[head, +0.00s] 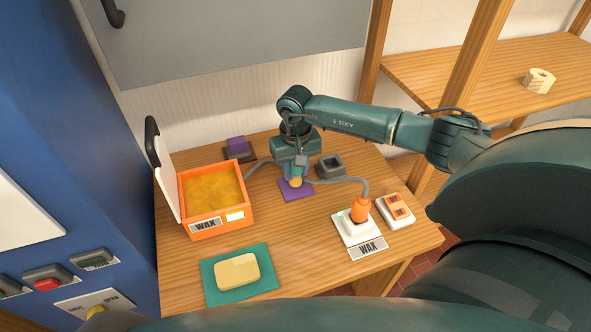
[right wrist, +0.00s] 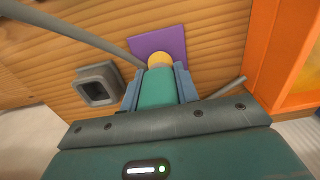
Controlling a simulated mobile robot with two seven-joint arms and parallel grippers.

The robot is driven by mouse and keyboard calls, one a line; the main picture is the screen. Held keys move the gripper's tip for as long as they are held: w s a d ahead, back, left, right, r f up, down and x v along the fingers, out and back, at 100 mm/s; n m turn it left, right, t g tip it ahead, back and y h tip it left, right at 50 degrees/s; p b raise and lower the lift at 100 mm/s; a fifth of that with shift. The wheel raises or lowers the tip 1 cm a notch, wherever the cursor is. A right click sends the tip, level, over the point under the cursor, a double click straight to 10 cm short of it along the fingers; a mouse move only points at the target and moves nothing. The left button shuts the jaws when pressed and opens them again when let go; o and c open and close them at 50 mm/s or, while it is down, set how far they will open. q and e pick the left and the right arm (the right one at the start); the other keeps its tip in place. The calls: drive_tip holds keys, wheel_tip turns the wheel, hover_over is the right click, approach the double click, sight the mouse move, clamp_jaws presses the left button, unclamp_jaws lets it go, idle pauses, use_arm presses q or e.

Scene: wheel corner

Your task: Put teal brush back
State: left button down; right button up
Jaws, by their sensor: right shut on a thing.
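My right gripper (head: 297,173) points down over the table, shut on the teal brush (right wrist: 157,90). In the right wrist view the teal body sits between the two fingers, with a round yellow end (right wrist: 160,60) beyond them. The yellow end also shows in the head view, over a purple mat (head: 291,194). Whether it touches the mat I cannot tell. A grey square holder (head: 329,167) with an empty opening stands just right of the gripper; it also shows in the right wrist view (right wrist: 98,84). My left gripper is not in view.
An open orange wax box (head: 213,226) stands left. A purple block in a dark holder (head: 237,149) is behind it. A yellow sponge (head: 238,272) lies on a teal mat (head: 211,290) in front.

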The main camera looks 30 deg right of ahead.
drive_tip(key=shift+f, duration=0.5)
drive_tip(key=shift+f, duration=0.2)
drive_tip(key=o, duration=1)
drive_tip(key=shift+c, duration=0.2)
drive_tip(key=shift+r, duration=0.1)
